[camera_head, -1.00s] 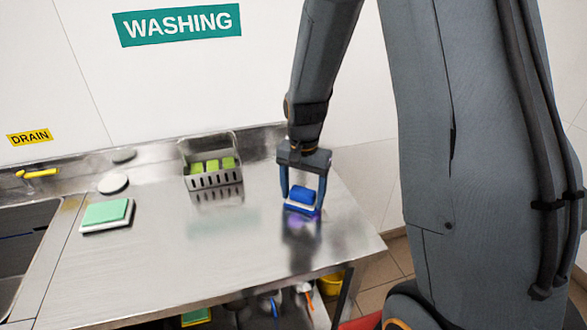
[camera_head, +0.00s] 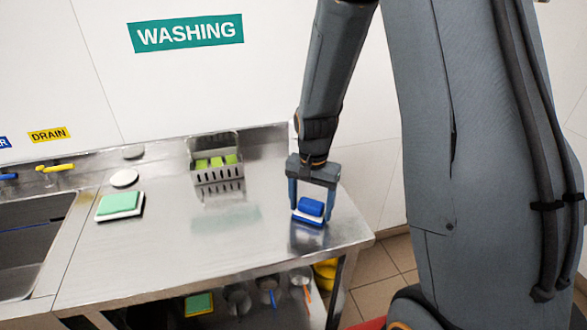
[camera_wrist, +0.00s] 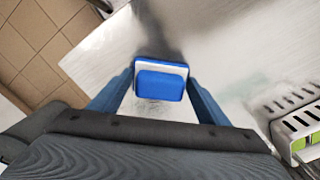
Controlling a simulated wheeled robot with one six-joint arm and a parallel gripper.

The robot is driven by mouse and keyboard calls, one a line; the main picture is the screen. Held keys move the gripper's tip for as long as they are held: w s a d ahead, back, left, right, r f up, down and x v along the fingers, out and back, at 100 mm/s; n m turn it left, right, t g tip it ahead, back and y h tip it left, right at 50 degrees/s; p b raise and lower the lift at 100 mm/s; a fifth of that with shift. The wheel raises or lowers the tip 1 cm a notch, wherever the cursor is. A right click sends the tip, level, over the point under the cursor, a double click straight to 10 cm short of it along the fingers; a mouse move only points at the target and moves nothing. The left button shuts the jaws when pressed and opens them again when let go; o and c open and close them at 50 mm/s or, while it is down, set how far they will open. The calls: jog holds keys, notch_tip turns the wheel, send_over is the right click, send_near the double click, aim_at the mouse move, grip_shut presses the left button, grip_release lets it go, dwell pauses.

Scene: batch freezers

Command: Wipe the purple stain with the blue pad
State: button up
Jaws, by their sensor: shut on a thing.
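My gripper (camera_head: 309,213) is shut on the blue pad (camera_head: 311,206), which has a blue grip block on top and a white layer below. The pad is low over the right end of the steel counter; I cannot tell for sure whether it touches the steel. In the wrist view the pad (camera_wrist: 160,80) sits between my two fingers, with a dark reflection or shadow beside it. No purple stain shows in either view now; the pad and fingers may hide some of the steel.
A steel caddy (camera_head: 218,184) with green sponges stands at the back of the counter (camera_head: 170,250). A green pad (camera_head: 119,203) and a white disc (camera_head: 124,178) lie to the left, near the sink (camera_head: 30,240). The counter's right edge is close to my gripper.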

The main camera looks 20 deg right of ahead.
jog(key=r, duration=0.2)
jog(key=shift+w+r+p, duration=0.2)
jog(key=shift+r+p, duration=0.1)
jog(key=shift+s+r+p, duration=0.15)
jog(key=shift+r+p, duration=2.05)
jog(key=shift+r, duration=0.55)
jog(key=shift+f, duration=0.1)
